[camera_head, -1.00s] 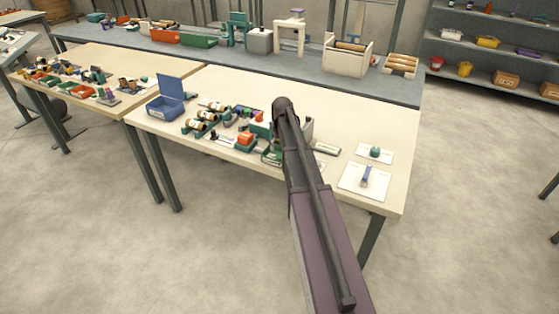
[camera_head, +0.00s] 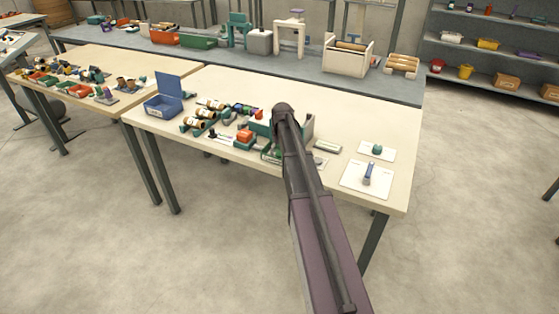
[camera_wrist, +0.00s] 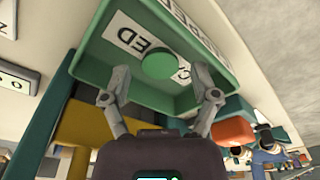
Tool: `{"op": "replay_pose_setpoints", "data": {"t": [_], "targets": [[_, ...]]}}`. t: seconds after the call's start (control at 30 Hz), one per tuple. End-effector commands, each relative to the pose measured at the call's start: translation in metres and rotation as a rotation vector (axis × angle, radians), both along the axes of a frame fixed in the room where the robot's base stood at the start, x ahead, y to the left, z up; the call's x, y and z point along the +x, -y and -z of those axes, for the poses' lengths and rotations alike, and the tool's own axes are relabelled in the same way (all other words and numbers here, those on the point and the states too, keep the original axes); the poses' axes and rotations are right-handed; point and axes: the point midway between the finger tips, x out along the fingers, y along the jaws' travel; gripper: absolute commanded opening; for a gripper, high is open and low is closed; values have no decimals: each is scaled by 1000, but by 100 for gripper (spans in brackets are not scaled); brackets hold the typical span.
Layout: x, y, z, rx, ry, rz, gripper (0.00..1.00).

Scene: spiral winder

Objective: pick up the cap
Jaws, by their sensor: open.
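A round green cap (camera_wrist: 159,66) lies in a shallow green tray (camera_wrist: 219,60) in the wrist view. The tray floor has a white label, partly covered by the cap; the letters "ED" show. My gripper (camera_wrist: 158,88) is open, with one finger to each side below the cap in the picture. Nothing is between the fingers, and I cannot tell how high they are above the tray. In the head view my arm hides the gripper, the cap and most of the tray.
The tray is on a pale workbench (camera_head: 225,88). Beside it in the wrist view are a yellow block (camera_wrist: 90,122) and an orange part (camera_wrist: 232,132). In the head view, white cards (camera_head: 366,180) lie to the right and a blue open box (camera_head: 165,107) stands left.

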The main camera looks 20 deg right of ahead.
Motion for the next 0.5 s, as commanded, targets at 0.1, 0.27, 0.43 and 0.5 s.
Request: {"op": "replay_pose_setpoints", "data": {"t": [0.1,0.27,0.43,0.5], "targets": [[1,0,8,0,0,0,77],[1,0,9,0,0,0,77],[1,0,9,0,0,0,77],[1,0,9,0,0,0,77]]}}
